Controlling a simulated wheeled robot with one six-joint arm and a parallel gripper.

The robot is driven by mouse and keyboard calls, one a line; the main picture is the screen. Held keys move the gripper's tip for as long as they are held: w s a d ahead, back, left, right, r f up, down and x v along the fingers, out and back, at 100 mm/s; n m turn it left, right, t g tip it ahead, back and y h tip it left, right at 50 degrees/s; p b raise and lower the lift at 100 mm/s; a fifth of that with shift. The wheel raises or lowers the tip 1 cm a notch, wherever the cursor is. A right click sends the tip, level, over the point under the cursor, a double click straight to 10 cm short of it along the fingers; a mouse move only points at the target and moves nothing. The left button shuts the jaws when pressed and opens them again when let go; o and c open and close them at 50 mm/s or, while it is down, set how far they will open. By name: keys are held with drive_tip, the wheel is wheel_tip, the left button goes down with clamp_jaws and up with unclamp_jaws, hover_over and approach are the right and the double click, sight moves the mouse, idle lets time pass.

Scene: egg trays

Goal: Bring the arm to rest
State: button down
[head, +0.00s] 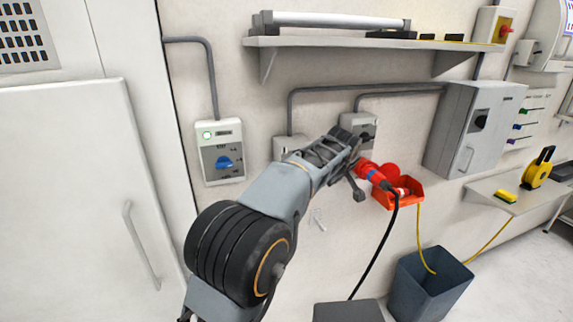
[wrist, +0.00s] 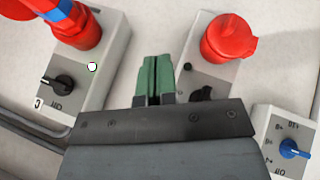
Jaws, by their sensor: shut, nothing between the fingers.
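My arm (head: 285,185) reaches out from the bottom of the head view up to the wall, its end in front of the grey switch boxes. In the wrist view my gripper (wrist: 156,78) has its green fingers together with nothing between them. It points between two wall boxes, apart from the red plug. In the head view the fingertips cannot be made out clearly. The red plug with a blue ring (wrist: 68,18) sits at the red socket of one box (wrist: 105,50); it also shows in the head view (head: 374,175), with a black cable hanging down.
A box with a blue knob (head: 222,160) is on the wall at left. A shelf (head: 350,42) runs above. An orange bin (head: 408,198), a grey cabinet (head: 465,130), a dark waste bin (head: 408,290) and a side table (head: 480,190) stand at right.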

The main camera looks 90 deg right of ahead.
wheel_tip(320, 180, down, 5)
drive_tip(key=w+a+m+y, duration=0.2)
drive_tip(key=w+a+m, duration=0.1)
drive_tip(key=m, duration=0.2)
drive_tip(key=w+a+f+t+y, duration=0.1)
drive_tip(key=w+a+f+t, duration=0.1)
drive_tip(key=w, duration=1.9)
drive_tip(key=w+a+f+n+t+y, duration=0.1)
drive_tip(key=w+a+n, duration=0.1)
drive_tip(key=w+a, duration=0.5)
drive_tip(key=w+a+n, duration=0.1)
drive_tip(key=w+a, duration=0.2)
drive_tip(key=w, duration=0.8)
drive_tip(key=w+a+f+n+t+y, duration=0.1)
drive_tip(key=w+a+n, duration=0.1)
drive_tip(key=w+a, duration=0.4)
drive_tip(key=w+a+f+n, duration=0.1)
drive_tip(key=w+a+n, duration=0.15)
drive_tip(key=a, duration=0.55)
drive_tip(key=w+a+n+t+y, duration=0.1)
drive_tip(key=a+n, duration=0.3)
drive_tip(key=a, duration=0.6)
drive_tip(key=w+a+r+n+t+y, duration=0.1)
drive_tip(key=w+a+n, duration=0.2)
drive_tip(key=a, duration=0.8)
drive_tip(key=shift+r+n+t, duration=0.3)
drive_tip(key=shift+n, duration=0.75)
